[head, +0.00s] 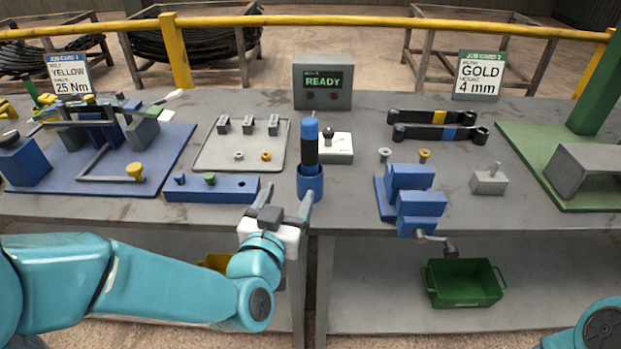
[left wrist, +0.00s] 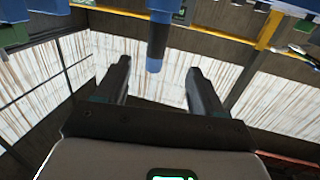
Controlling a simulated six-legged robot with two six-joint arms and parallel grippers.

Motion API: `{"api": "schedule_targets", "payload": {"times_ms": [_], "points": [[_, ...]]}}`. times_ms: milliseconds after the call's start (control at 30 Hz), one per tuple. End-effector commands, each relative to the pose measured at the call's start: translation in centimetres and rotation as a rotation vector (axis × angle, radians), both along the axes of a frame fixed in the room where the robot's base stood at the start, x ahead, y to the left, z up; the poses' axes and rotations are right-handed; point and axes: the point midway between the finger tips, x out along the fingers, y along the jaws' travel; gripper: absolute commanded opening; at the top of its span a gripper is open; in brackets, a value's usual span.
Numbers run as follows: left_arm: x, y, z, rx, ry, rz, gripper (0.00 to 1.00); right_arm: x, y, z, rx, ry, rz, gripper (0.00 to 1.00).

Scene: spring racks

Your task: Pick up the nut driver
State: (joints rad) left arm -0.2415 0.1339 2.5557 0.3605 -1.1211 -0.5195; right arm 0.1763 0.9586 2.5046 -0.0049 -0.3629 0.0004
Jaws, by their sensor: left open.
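The nut driver (head: 310,145) stands upright in a blue round holder (head: 311,183) near the front edge of the bench. Its handle is black with a blue top; its lower part is hidden in the holder. My left gripper (head: 293,196) is open and empty, in front of and slightly left of the holder. In the left wrist view a blue and dark cylinder (left wrist: 157,45), probably the nut driver, lies ahead of the open left gripper (left wrist: 158,72), roughly centred between the fingers and apart from them. My right gripper is not in view; only part of that arm shows at lower right.
A blue bar block (head: 230,190) lies just left of the holder, and a grey tray (head: 210,164) behind it. A white block (head: 338,150) and the READY box (head: 323,78) stand behind. A blue vise (head: 415,212) stands to the right. Bare bench separates holder and vise.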

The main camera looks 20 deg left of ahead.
Motion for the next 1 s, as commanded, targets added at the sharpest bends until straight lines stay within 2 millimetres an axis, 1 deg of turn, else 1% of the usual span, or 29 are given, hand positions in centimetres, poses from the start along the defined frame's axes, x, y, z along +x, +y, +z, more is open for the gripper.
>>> {"api": "schedule_targets", "payload": {"times_ms": [33,100,167,267,400,500,600,833,1000], "points": [[-0.3,-0.3,0.1,-0.007,-0.031,-0.006,0.69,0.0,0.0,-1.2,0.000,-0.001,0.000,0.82],[-0.3,-0.5,0.9,-0.011,-0.050,-0.010,0.69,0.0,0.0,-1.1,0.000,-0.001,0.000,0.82],[0.3,-0.6,1.3,-0.012,-0.054,-0.011,0.69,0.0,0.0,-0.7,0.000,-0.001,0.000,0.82],[2.4,-0.5,1.5,-0.011,-0.050,-0.010,0.69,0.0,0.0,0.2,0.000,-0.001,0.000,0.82],[5.8,-0.3,1.3,-0.012,-0.051,-0.011,0.69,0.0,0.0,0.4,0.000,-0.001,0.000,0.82],[8.0,-0.1,1.3,-0.012,-0.051,-0.011,0.69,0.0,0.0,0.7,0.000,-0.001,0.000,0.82],[9.6,-0.1,1.3,-0.012,-0.051,-0.012,0.69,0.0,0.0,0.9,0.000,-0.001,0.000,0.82],[11.5,0.2,1.3,-0.012,-0.050,-0.012,0.69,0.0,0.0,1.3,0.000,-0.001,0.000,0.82],[14.3,0.6,1.4,-0.013,-0.051,-0.011,0.69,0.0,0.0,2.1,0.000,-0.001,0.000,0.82]]}}
